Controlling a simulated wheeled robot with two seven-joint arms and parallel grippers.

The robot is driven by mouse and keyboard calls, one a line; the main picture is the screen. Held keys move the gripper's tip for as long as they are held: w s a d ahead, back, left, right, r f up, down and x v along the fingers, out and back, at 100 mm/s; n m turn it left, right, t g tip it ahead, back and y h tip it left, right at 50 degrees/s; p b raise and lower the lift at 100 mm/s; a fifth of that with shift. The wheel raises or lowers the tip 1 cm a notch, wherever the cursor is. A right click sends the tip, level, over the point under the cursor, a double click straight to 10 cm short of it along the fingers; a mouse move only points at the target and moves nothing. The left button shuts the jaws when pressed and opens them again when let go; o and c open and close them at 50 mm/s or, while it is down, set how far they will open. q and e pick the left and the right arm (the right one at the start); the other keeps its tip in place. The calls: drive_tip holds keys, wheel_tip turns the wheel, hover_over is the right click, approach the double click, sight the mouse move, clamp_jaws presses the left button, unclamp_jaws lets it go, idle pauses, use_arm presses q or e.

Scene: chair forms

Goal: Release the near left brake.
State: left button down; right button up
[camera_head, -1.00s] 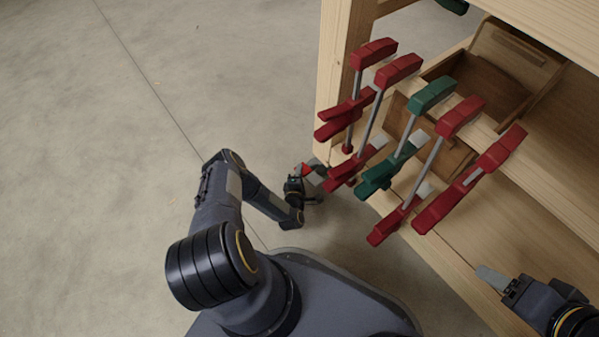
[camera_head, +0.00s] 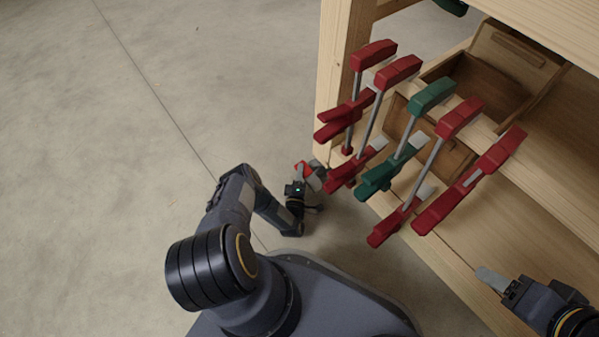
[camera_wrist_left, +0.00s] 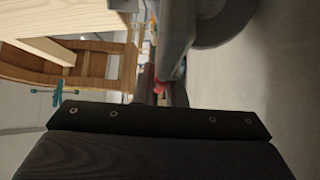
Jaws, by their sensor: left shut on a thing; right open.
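The near left brake is a small red lever (camera_head: 303,168) low beside the near left leg of the wooden bench (camera_head: 329,85). In the left wrist view the red lever (camera_wrist_left: 160,88) shows between the fingers, mostly hidden by them and the wrist. My left gripper (camera_head: 309,176) is shut on this lever, close to the floor. A grey round part (camera_wrist_left: 225,18), which looks like a caster wheel, is at the top of the left wrist view. My right gripper (camera_head: 491,279) is open and empty by the bench's front edge, at the lower right.
Several red clamps (camera_head: 460,118) and a green clamp (camera_head: 433,95) stand along the bench's near side, to the right of my left gripper. Wooden boxes (camera_head: 478,88) sit on the lower shelf. The concrete floor (camera_head: 110,170) on the left is clear.

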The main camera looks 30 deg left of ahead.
use_arm(q)
drive_tip(key=shift+d, duration=0.1)
idle(0.3)
drive_tip(key=c, duration=1.5)
unclamp_jaws()
